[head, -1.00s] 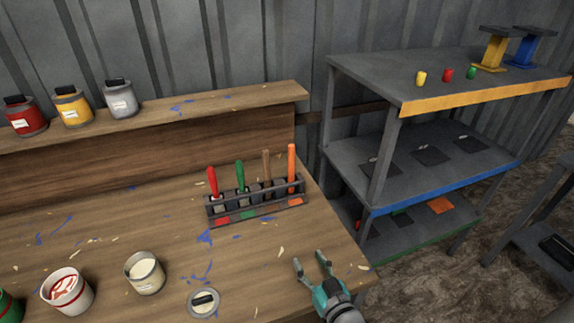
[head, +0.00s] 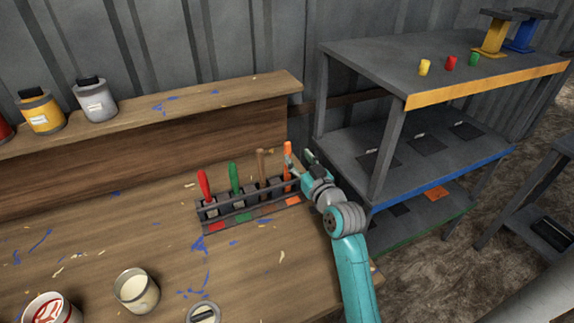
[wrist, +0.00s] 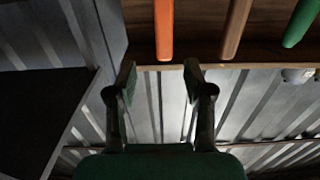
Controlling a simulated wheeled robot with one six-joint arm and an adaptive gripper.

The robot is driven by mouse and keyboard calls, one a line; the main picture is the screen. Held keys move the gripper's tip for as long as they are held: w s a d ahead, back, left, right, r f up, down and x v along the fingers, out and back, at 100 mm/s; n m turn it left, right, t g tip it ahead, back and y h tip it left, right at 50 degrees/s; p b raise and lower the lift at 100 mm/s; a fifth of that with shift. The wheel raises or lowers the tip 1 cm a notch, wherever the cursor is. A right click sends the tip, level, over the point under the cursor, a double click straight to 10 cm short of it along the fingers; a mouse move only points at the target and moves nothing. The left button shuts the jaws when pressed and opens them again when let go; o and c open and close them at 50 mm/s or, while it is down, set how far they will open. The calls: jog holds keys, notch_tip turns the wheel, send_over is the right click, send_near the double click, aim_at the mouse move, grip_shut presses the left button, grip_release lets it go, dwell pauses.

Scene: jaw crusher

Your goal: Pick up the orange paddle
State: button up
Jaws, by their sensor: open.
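The orange paddle (head: 287,185) stands upright in the right end of a dark rack (head: 240,213) on the wooden bench. My gripper (head: 299,156) is open at the upper part of its handle, and one finger partly hides the handle in the head view. In the wrist view, the orange handle (wrist: 163,30) ends just beyond the gap between my open fingertips (wrist: 160,75), roughly centred on it. Nothing is held. I cannot tell whether a finger touches the handle.
A brown paddle (head: 263,168) stands close left of the orange one, then a green (head: 234,180) and a red paddle (head: 204,185). A grey shelf unit (head: 390,65) stands to the right. An open can (head: 137,290) is at the bench's front.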

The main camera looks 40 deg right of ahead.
aim_at(289, 147)
jog(key=shift+a+x, duration=0.15)
jog(key=shift+x, duration=1.6)
jog(key=shift+a+x, duration=0.15)
jog(key=shift+x, duration=1.6)
jog(key=shift+w+r, duration=0.1)
grip_shut()
